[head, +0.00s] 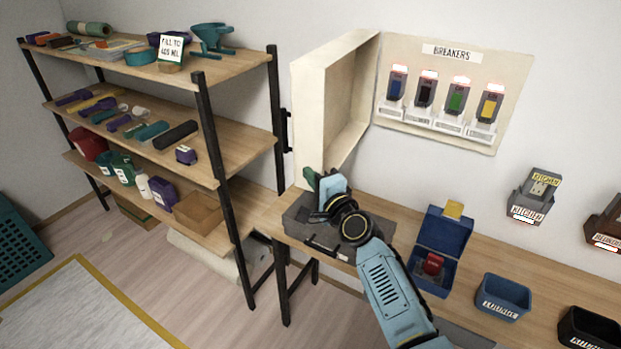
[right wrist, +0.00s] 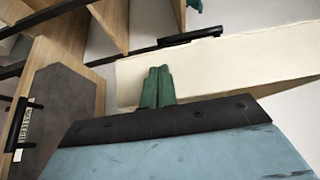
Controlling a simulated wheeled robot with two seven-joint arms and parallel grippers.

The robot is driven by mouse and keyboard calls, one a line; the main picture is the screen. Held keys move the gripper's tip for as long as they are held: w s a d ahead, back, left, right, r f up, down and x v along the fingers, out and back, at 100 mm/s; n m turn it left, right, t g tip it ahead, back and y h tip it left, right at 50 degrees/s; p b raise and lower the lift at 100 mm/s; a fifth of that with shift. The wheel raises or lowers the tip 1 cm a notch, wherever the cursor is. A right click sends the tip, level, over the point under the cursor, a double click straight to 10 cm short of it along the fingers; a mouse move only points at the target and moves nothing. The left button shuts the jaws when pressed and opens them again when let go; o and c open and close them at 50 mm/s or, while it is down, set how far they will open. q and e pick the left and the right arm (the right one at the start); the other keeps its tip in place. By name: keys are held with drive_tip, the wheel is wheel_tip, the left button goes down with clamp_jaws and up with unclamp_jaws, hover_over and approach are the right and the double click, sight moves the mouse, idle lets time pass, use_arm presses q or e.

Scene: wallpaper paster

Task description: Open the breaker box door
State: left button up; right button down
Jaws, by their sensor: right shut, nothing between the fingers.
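The breaker box door (head: 312,110) is a cream, box-shaped cover. It stands swung out to the left of the breaker panel (head: 430,133), whose blue, black, green and yellow breakers are exposed. Its black handle (head: 287,130) is on the outer left side. My right gripper (head: 311,179) is shut and empty by the door's lower edge, with its green fingers together. In the right wrist view the fingers (right wrist: 157,88) overlap the cream door (right wrist: 225,65); I cannot tell whether they touch it. My left gripper is not in view.
The wooden workbench (head: 465,255) below holds a grey case (head: 295,217), an open blue box (head: 440,240) and bins. A loaded shelf rack (head: 225,140) stands close on the left. A holder (head: 532,198) hangs on the wall at right.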

drive_tip(key=shift+w+d+f, duration=0.1)
drive_tip(key=shift+d, duration=0.3)
